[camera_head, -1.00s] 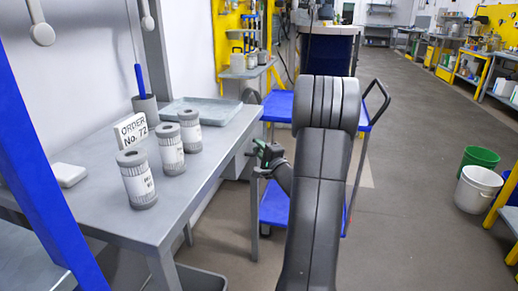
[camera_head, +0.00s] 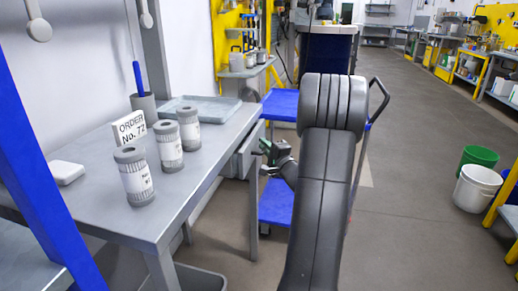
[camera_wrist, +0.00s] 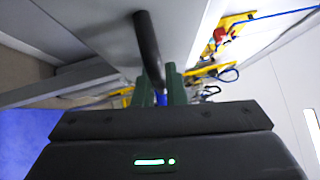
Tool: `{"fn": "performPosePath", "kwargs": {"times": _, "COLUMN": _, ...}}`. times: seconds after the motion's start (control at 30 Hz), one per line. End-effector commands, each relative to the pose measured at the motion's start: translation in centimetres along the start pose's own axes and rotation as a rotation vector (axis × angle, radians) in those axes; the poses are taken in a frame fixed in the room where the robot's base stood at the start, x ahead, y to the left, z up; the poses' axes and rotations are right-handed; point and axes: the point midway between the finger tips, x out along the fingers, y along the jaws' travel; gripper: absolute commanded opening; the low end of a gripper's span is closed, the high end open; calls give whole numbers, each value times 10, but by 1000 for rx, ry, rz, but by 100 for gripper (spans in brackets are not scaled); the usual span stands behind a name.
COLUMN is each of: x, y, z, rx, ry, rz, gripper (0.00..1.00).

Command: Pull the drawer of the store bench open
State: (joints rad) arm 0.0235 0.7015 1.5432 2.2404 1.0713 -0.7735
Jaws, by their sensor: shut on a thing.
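The store bench (camera_head: 105,180) is a grey table at the left in the head view. Its grey drawer (camera_head: 248,148) shows under the far part of the right edge, standing partly out from the bench. My gripper (camera_head: 266,151), with green fingers, is at the drawer's front, partly behind my arm. In the wrist view the dark bar handle (camera_wrist: 149,45) runs between the green fingers of my gripper (camera_wrist: 161,88), which are shut on it. The drawer's inside is hidden.
Several labelled canisters (camera_head: 134,176), an order sign (camera_head: 129,129) and a grey tray (camera_head: 200,108) stand on the bench. A blue trolley (camera_head: 278,205) stands close behind my gripper. The floor at the right is free up to the white bucket (camera_head: 477,188).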

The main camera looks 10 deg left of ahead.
Motion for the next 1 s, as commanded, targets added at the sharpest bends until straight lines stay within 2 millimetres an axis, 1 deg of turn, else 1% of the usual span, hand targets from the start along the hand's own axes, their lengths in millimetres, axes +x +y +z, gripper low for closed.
{"fn": "performPosePath", "kwargs": {"times": 0.03, "x": -9, "y": 2, "z": -9, "rx": -3, "ry": 4, "rz": -1, "gripper": 0}}
{"fn": "performPosePath", "kwargs": {"times": 0.17, "x": -31, "y": -3, "z": -31, "rx": -4, "ry": 6, "rz": -1, "gripper": 0}}
{"fn": "performPosePath", "kwargs": {"times": 0.4, "x": -78, "y": -15, "z": -78, "rx": -4, "ry": 6, "rz": 0, "gripper": 0}}
{"fn": "performPosePath", "kwargs": {"times": 0.6, "x": -113, "y": -25, "z": -112, "rx": -1, "ry": 5, "rz": 1, "gripper": 0}}
{"fn": "performPosePath", "kwargs": {"times": 0.8, "x": -139, "y": -33, "z": -139, "rx": 0, "ry": 4, "rz": 2, "gripper": 0}}
{"fn": "performPosePath", "kwargs": {"times": 1.0, "x": -155, "y": -38, "z": -154, "rx": 1, "ry": 2, "rz": 2, "gripper": 0}}
